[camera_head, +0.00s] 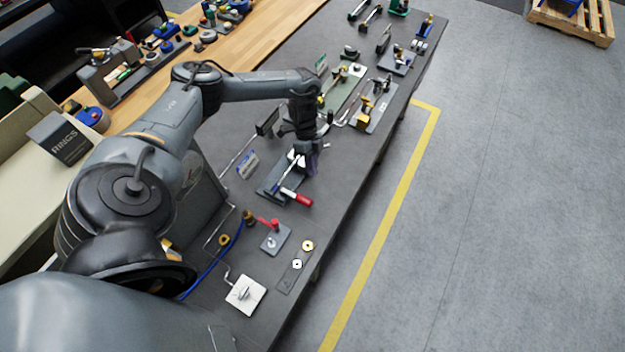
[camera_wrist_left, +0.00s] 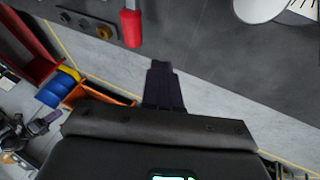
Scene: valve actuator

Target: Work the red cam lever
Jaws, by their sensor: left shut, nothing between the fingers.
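A lever with a red grip (camera_head: 297,197) is mounted on a dark base plate (camera_head: 270,187) near the table's front edge. Its red grip (camera_wrist_left: 131,26) also shows at the top of the left wrist view. A smaller red lever (camera_head: 270,223) stands on a grey plate (camera_head: 275,240) nearer to me. I cannot tell for sure which one is the cam lever. My left gripper (camera_head: 308,168) is above the far part of the dark base plate, apart from the red grip. Its fingers (camera_wrist_left: 164,85) are shut and empty. My right gripper is not in view.
Several mounted fixtures, including one with a yellow part (camera_head: 365,116), stand farther along the table. Open floor (camera_head: 480,220) lies to the right.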

